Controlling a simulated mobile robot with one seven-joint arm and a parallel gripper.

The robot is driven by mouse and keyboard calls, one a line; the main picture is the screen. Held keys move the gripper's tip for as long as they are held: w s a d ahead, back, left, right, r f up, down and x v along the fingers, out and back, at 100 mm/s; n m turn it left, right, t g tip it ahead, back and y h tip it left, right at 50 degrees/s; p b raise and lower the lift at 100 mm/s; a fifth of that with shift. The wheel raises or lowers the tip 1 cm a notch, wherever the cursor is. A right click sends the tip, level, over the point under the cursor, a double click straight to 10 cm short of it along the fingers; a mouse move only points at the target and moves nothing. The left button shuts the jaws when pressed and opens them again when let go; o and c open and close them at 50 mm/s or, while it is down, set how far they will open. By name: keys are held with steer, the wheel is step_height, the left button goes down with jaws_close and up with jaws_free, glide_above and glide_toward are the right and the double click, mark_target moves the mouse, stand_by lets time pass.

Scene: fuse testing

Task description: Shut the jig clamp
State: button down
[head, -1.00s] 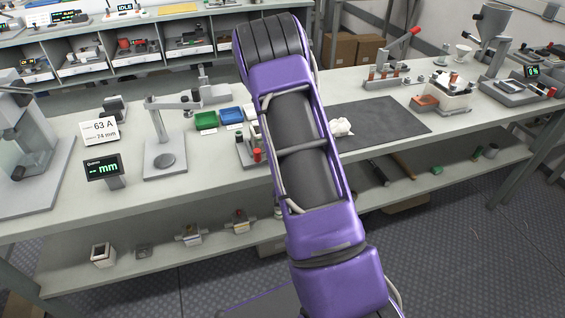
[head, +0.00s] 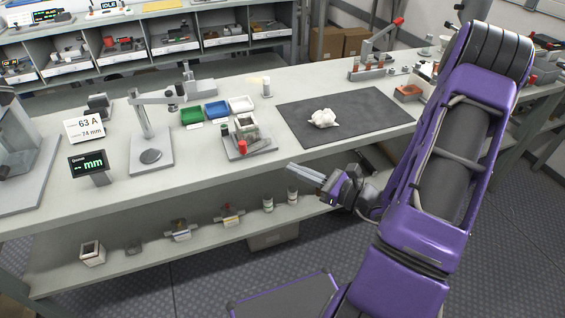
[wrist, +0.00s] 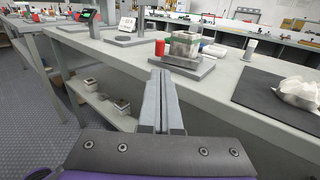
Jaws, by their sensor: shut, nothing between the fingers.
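The jig (head: 262,147) stands near the front edge of the bench, a grey base plate holding a pale block-like part (head: 246,124). A red handle (head: 242,147) stands up at its front; I take this for the clamp, and cannot tell its exact state. In the wrist view the jig base (wrist: 196,70) lies just beyond my fingertips, with the red handle (wrist: 159,47) to the left of the block. My gripper (head: 292,172) is shut and empty, to the right and in front of the jig, apart from it. Its fingers (wrist: 160,75) point towards the jig.
A dark mat (head: 370,115) with a crumpled white cloth (head: 322,118) lies right of the jig. Green (head: 192,117), blue (head: 216,111) and white (head: 241,104) trays sit behind it. A grey stand (head: 150,150) is to the left. A lower shelf holds several small parts.

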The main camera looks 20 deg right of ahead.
mark_target(245, 148)
steer(key=x, duration=1.3)
steer(key=shift+s, duration=0.1)
steer(key=shift+a, duration=0.1)
steer(key=shift+x, duration=1.2)
steer(key=shift+s, duration=0.15)
